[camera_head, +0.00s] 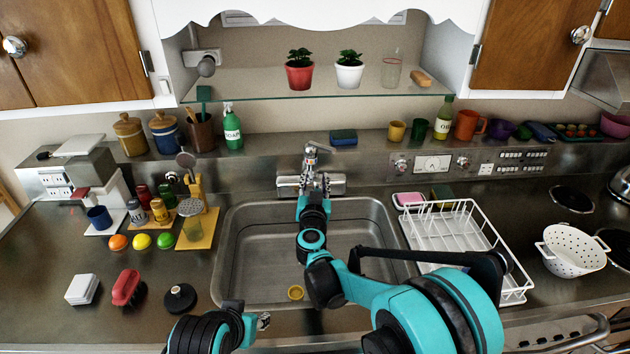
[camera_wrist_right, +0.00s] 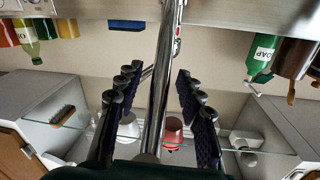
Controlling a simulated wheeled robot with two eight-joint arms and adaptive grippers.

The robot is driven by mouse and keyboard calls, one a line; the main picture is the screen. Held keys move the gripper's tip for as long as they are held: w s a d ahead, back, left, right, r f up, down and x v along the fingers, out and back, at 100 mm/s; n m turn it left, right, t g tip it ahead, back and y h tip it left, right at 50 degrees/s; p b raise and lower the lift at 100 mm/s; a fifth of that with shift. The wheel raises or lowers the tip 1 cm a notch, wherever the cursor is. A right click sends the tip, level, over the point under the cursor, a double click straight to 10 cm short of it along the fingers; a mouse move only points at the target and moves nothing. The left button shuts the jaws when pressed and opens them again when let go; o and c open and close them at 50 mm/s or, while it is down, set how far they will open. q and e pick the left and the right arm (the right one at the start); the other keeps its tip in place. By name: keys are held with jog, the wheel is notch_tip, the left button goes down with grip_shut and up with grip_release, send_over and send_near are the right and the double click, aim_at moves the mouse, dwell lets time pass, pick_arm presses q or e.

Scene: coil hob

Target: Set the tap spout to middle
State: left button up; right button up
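The chrome tap (camera_head: 340,184) stands at the back edge of the sink, at the middle in the head view. In that view its spout is mostly hidden behind my right gripper (camera_head: 314,190), which reaches up to it from the front. In the right wrist view the long chrome spout (camera_wrist_right: 166,80) runs between the two fingers of my right gripper (camera_wrist_right: 155,90). The fingers are apart, one on each side of the spout, with clear gaps to it. My left arm shows at the bottom of the head view; its gripper is not visible.
The steel sink (camera_head: 250,255) is empty except for a small yellow round piece (camera_head: 295,292). A white dish rack (camera_head: 470,235) stands right of it. A glass shelf (camera_head: 330,88) with potted plants hangs above.

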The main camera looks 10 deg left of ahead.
jog(key=s, duration=1.2)
jog(key=shift+d, duration=0.4)
